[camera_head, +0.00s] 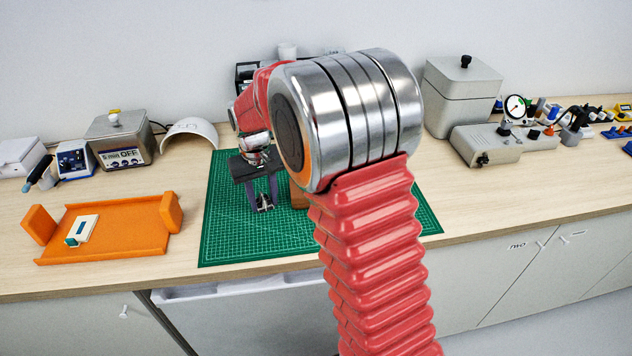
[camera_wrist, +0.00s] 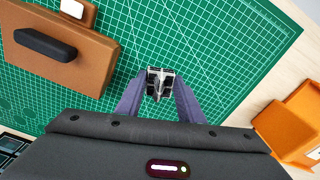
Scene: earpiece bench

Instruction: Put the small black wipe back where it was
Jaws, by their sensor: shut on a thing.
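My gripper (camera_wrist: 158,86) hangs over the green cutting mat (camera_wrist: 215,45), its two fingers pointing away from the wrist. It is shut on a small black and grey thing between the fingertips. The thing is too small and too covered to say surely that it is the black wipe. In the head view my gripper (camera_head: 264,204) is low over the left part of the mat; whether the held thing touches the mat is unclear. A brown block (camera_wrist: 75,70) lies left of the fingers in the wrist view, with a rounded black bar (camera_wrist: 45,45) on it.
An orange tray (camera_head: 130,228) with a small white and green piece (camera_head: 82,230) stands left of the mat. My arm hides much of the mat's right half.

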